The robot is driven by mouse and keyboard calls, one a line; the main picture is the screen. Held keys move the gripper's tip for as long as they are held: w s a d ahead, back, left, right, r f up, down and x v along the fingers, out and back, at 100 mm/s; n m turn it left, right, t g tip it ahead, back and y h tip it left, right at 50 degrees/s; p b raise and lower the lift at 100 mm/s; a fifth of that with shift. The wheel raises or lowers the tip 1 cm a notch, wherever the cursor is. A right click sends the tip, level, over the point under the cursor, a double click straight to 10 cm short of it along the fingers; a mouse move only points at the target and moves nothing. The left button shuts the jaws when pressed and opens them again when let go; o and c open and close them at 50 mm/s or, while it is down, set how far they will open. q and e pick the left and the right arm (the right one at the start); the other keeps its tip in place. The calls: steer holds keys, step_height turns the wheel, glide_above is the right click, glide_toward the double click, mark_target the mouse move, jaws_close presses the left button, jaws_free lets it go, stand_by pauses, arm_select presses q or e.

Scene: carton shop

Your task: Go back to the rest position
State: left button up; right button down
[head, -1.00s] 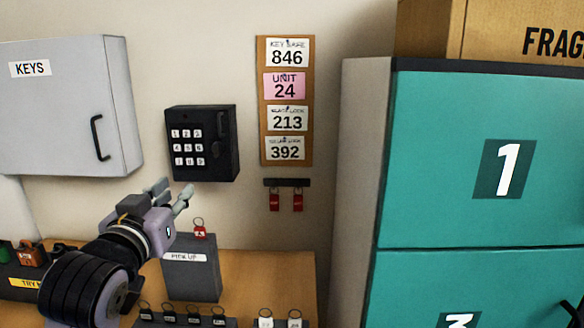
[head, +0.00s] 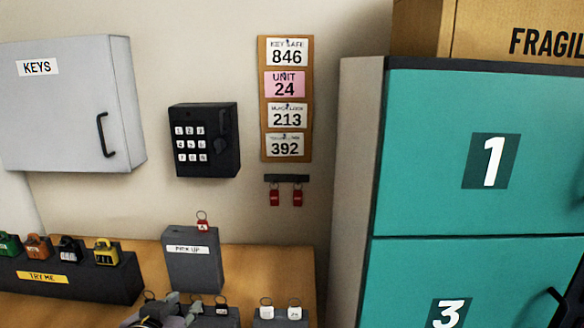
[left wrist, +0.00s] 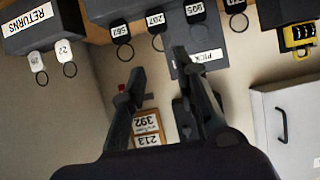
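My left gripper (head: 170,308) shows only in part at the bottom edge of the head view, low in front of the wooden counter. In the left wrist view my left gripper (left wrist: 158,66) has its two dark fingers spread apart with nothing between them. It is open and empty. That view is turned upside down, with the tagged keys and the pick-up box seen beyond the fingers. My right gripper is in neither view.
The grey pick-up box (head: 192,264) stands on the counter with a red-tagged key on top. A padlock stand (head: 80,284) is at left. The keypad safe (head: 204,140) and KEYS cabinet (head: 70,110) hang on the wall. Teal lockers (head: 430,180) stand at right.

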arm_select(q)
steer(key=s+f+m+g, duration=0.1)
steer(key=s+f+g, duration=0.8)
steer(key=s+f, duration=1.55)
step_height(320, 180, down, 26)
steer(key=s+g, duration=0.1)
steer(key=s, duration=0.2)
steer(key=s+a+f+g, duration=0.1)
steer(key=s+a+f, duration=0.2)
steer(key=s+f, duration=1.3)
steer(key=shift+s+f+m+g, duration=0.15)
steer(key=shift+m+g, duration=0.15)
